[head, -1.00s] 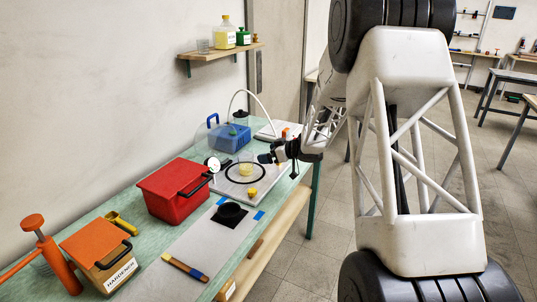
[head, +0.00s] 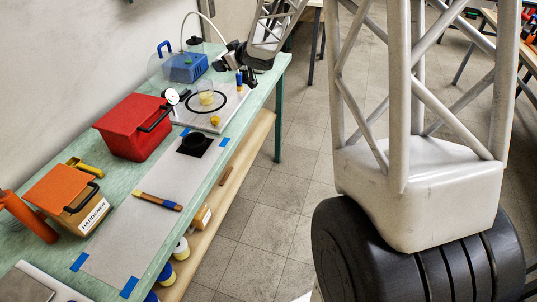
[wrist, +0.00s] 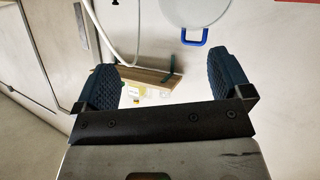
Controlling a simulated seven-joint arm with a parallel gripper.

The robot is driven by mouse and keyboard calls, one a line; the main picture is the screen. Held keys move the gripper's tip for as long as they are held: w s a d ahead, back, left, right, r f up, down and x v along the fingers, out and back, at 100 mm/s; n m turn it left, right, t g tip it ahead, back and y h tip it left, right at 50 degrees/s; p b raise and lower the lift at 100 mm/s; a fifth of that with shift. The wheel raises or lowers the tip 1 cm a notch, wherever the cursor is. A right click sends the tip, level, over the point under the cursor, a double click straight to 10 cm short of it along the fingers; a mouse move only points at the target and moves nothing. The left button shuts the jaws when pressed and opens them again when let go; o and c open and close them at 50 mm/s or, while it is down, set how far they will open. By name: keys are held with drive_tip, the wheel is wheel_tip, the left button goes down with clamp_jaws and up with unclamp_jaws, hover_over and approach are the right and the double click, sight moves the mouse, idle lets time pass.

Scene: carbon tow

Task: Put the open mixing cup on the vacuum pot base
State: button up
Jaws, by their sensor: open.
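The mixing cup (head: 206,98), clear with yellowish contents, stands upright on the pale vacuum pot base (head: 180,124), inside its black ring. Nothing covers it. My gripper (head: 246,72) is above the far right part of the base, apart from the cup, to its upper right in the head view. In the wrist view my gripper (wrist: 155,60) has its two blue padded fingers wide apart with nothing between them. The cup is not seen in the wrist view.
A small yellow piece (head: 215,120) sits at the base's front. A gauge (head: 172,96), red box (head: 136,127) and blue box (head: 188,68) stand nearby. The wrist view shows a wall shelf (wrist: 150,76) and a blue handle (wrist: 194,38).

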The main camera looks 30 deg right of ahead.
drive_tip(key=s+a+r+m+g+h, duration=0.1)
drive_tip(key=s+r+m+h, duration=0.2)
drive_tip(key=s, duration=0.7)
drive_tip(key=s+r+m+g+h, duration=0.1)
drive_tip(key=s+r+m+h, duration=0.3)
drive_tip(key=s, duration=0.6)
drive_tip(key=s+a+g+y, duration=0.1)
drive_tip(key=s+a+g, duration=0.1)
drive_tip(key=s, duration=0.8)
drive_tip(key=s+a+f+g+y, duration=0.1)
drive_tip(key=s+a+g, duration=0.2)
drive_tip(key=s, duration=0.8)
drive_tip(key=s+a+f+g, duration=0.1)
drive_tip(key=s+a, duration=0.3)
drive_tip(key=s, duration=0.7)
drive_tip(key=shift+f+n+g+y, duration=0.2)
drive_tip(key=shift+n+g+y, duration=0.15)
drive_tip(key=shift+g, duration=0.45)
drive_tip(key=shift+s+a, duration=0.1)
drive_tip(key=shift+c, duration=0.3)
